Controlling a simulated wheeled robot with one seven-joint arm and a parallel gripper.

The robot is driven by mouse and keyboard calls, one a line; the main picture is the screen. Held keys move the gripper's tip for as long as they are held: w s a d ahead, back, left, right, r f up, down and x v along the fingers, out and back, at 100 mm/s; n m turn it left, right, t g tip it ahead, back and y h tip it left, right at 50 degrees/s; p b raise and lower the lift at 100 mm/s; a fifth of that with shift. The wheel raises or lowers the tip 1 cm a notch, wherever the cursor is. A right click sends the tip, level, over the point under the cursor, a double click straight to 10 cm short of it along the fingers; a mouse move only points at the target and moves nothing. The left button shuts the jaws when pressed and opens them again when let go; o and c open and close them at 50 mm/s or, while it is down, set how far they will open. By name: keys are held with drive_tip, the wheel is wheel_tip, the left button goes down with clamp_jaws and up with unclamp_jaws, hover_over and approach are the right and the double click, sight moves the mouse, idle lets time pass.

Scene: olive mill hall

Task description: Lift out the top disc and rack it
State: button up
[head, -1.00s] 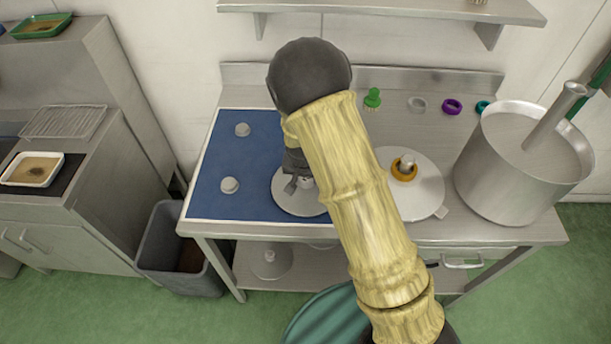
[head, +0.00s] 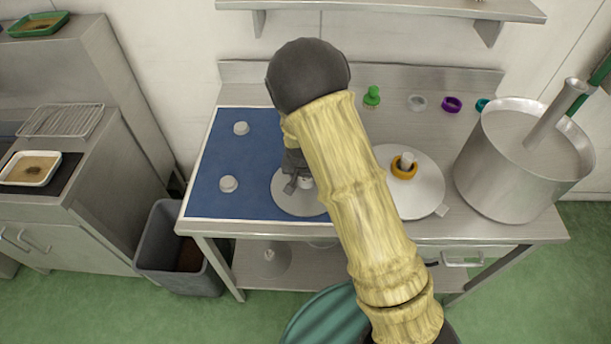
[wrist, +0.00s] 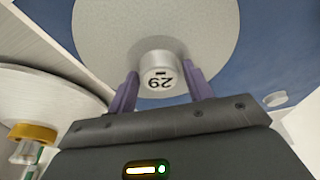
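A pale grey disc (wrist: 105,30) with a raised, numbered knob (wrist: 160,72) fills the upper middle of the wrist view. In the head view the disc (head: 296,205) is over the blue mat's right part, partly hidden by my arm. My gripper (wrist: 162,85) has one purple finger on each side of the knob. The fingers are close to its sides, but I cannot tell if both press on it. A second pale disc (head: 428,185), with an orange ring (head: 404,168) around its central post, is to the right of my arm.
The blue mat (head: 205,160) carries two small grey knobs (head: 241,128) on its left. A large metal pot (head: 500,180) with a slanted tube stands at the table's right. Coloured rings and a green knob (head: 372,97) sit behind. A grey bin (head: 165,245) stands left of the table.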

drive_tip(key=shift+o, duration=1.2)
drive_tip(key=shift+r, duration=0.1)
drive_tip(key=d+b+v, duration=0.1)
drive_tip(key=v, duration=1.6)
drive_tip(key=shift+a, duration=0.4)
drive_tip(key=shift+r, duration=0.15)
drive_tip(key=s+d+n, duration=0.2)
drive_tip(key=s+d, duration=1.1)
drive_tip(key=d, duration=0.3)
drive_tip(key=shift+s+f+g+y, duration=0.25)
drive_tip(key=shift+s+g+y, duration=0.05)
drive_tip(key=shift+s, duration=0.05)
